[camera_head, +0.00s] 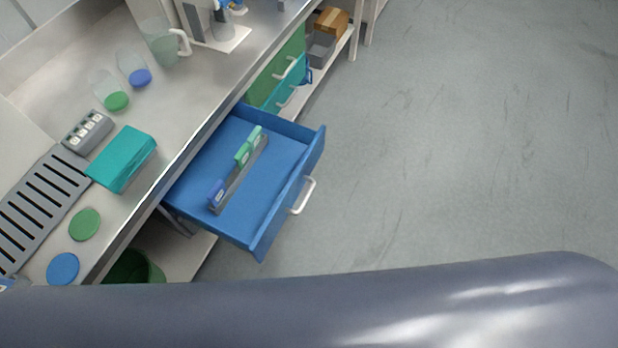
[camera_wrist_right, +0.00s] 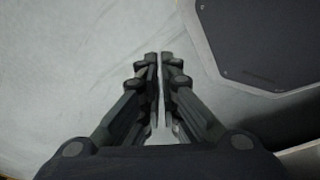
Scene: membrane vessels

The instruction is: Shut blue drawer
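The blue drawer (camera_head: 284,164) is pulled well out from under the steel counter in the head view. Its white handle (camera_head: 303,196) is on the front panel, facing right over the floor. A grey rack with green and blue items (camera_head: 242,155) lies inside the drawer. My right gripper (camera_wrist_right: 159,58) shows only in its wrist view, over grey floor. Its two fingers are together with nothing visible between them, and it is away from the drawer. My left gripper is in neither view.
The counter (camera_head: 165,112) holds a teal box (camera_head: 122,158), cups, discs and a slotted grey rack (camera_head: 38,207). A green bin (camera_head: 133,267) stands below. Green and teal drawers (camera_head: 288,85) sit beyond the blue one. The floor to the right is clear. My arm crosses the bottom.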

